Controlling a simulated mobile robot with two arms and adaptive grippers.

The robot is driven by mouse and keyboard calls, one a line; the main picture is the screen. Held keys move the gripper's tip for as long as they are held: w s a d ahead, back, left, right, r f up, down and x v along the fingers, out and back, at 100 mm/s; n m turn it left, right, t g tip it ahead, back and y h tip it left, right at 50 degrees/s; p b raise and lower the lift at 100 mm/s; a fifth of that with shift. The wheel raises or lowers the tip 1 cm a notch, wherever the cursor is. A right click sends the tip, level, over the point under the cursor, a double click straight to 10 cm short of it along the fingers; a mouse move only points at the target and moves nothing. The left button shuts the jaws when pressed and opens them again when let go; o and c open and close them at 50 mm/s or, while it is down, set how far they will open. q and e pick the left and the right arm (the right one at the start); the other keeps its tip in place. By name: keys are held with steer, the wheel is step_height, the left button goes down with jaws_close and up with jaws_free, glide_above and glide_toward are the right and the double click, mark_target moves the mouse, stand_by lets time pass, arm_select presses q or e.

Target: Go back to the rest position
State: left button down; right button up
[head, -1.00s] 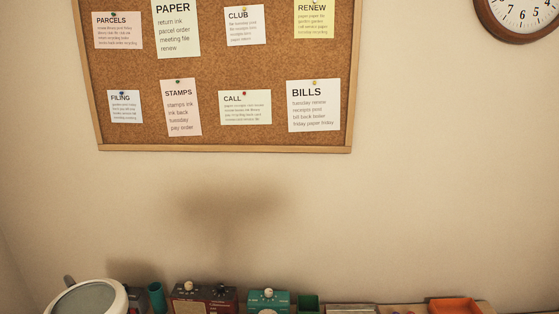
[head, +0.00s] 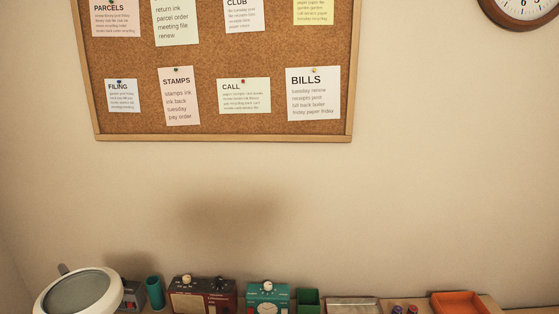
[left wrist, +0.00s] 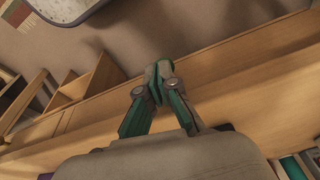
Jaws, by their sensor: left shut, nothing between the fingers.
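My left gripper (left wrist: 158,85) shows in the left wrist view, with green and grey fingers closed together and nothing between them. It is in front of a long wooden board (left wrist: 240,75), apart from it as far as I can tell. Neither gripper shows in the head view. My right gripper is not in any view.
The head view faces a wall with a cork board (head: 220,95) of notes and a clock (head: 523,10). Below are a round white-rimmed object (head: 79,292), a dark red device (head: 203,297), a teal device (head: 268,296), a green box (head: 308,300) and an orange tray (head: 460,303).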

arm_select(q)
steer(key=s+a+f+b, duration=0.1)
steer(key=s+f+b, duration=0.1)
steer(key=s+f, duration=0.7)
steer(key=s+a+f+g+b, duration=0.1)
steer(key=s+a+f+b, duration=0.1)
steer(key=s+f, duration=0.7)
step_height(320, 180, down, 8)
steer(key=shift+s+f+g+b, duration=0.15)
steer(key=shift+s+g+b, duration=0.05)
steer(key=shift+g+b, duration=0.1)
steer(key=shift+a, duration=0.1)
